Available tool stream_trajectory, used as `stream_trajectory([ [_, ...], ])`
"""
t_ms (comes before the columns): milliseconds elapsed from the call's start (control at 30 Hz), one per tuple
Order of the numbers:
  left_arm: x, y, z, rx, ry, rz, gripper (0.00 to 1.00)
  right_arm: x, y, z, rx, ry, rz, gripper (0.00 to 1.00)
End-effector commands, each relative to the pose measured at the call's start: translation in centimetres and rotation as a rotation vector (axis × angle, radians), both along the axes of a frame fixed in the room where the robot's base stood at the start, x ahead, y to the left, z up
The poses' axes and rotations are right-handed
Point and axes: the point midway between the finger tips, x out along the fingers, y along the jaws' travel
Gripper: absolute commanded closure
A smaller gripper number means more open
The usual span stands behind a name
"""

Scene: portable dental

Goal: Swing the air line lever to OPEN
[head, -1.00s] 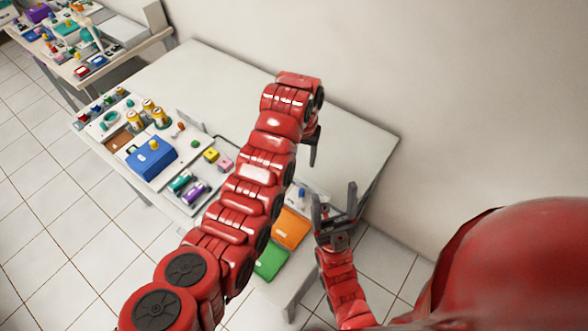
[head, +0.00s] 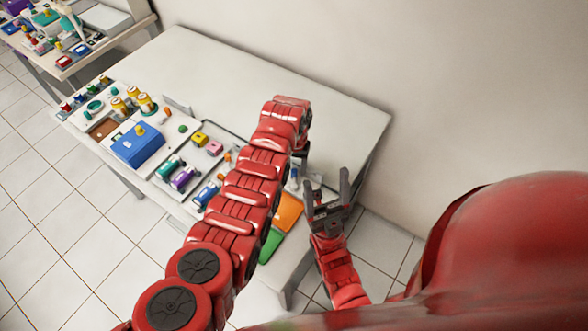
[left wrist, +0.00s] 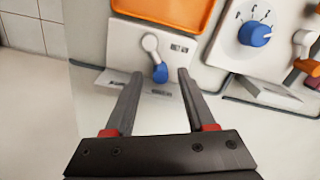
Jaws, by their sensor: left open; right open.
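The air line lever (left wrist: 151,44) shows in the left wrist view, a pale arm with a blue end (left wrist: 160,73) on a small white panel (left wrist: 126,84). Its arm points down toward me, tilted slightly right. Small dark labels beside and below it are too small to read. My left gripper (left wrist: 158,73) is open, with the blue end between its fingertips in this view; I cannot tell whether they touch. In the head view my left arm mostly hides this gripper (head: 301,165). My right gripper (head: 328,190) is open and empty, near the table's right edge.
An orange tray (head: 289,209) lies beside the lever panel, with a green tray (head: 271,243) beyond it. A dial with a blue knob (left wrist: 255,33) is right of the lever in the wrist view. The table's far half (head: 240,75) is clear.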

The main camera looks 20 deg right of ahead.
Motion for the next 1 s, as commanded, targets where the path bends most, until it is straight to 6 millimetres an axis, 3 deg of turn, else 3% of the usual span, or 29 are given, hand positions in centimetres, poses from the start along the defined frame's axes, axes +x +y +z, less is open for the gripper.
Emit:
stream_trajectory([
  [300,-0.1,0.1,-1.7,0.001,0.002,0.000,0.45,0.0,0.0,0.2,0.000,0.000,0.000,0.28],
  [667,-0.1,0.1,-2.0,0.000,0.000,0.000,0.45,0.0,0.0,0.2,0.000,0.000,0.000,0.28],
  [1000,-0.1,0.1,-2.0,0.001,0.001,0.001,1.00,0.0,0.0,0.2,0.000,0.000,0.000,0.28],
])
